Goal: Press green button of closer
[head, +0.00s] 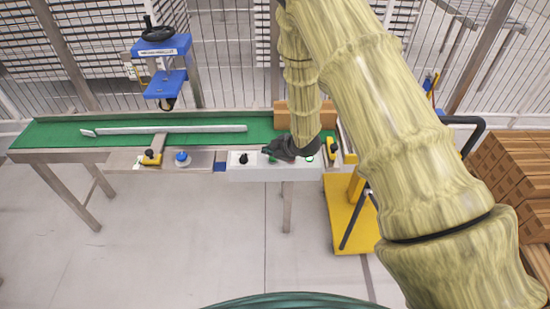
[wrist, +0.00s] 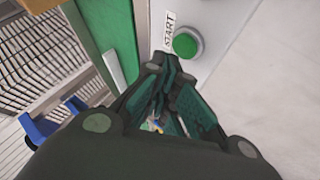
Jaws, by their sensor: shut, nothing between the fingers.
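The green button (wrist: 186,43) shows in the wrist view as a round green cap in a light ring, beside a START label (wrist: 170,30) on a pale panel. My gripper (wrist: 166,66) is shut and empty, with its fingertips just below the button in that picture and apart from it in the image. The remaining gap in depth is hard to judge. In the head view my gripper (head: 272,153) is over the white control panel (head: 262,174) on the conveyor's front edge, partly covering its buttons. A green spot (head: 309,159) shows right of the gripper.
A green conveyor (head: 60,132) runs behind the panel, with a blue handwheel unit (head: 162,48) above it. A black knob (head: 243,158), a blue knob (head: 183,156) and a yellow clamp (head: 151,157) line the front edge. Cartons (head: 512,170) stand at right. The front floor is clear.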

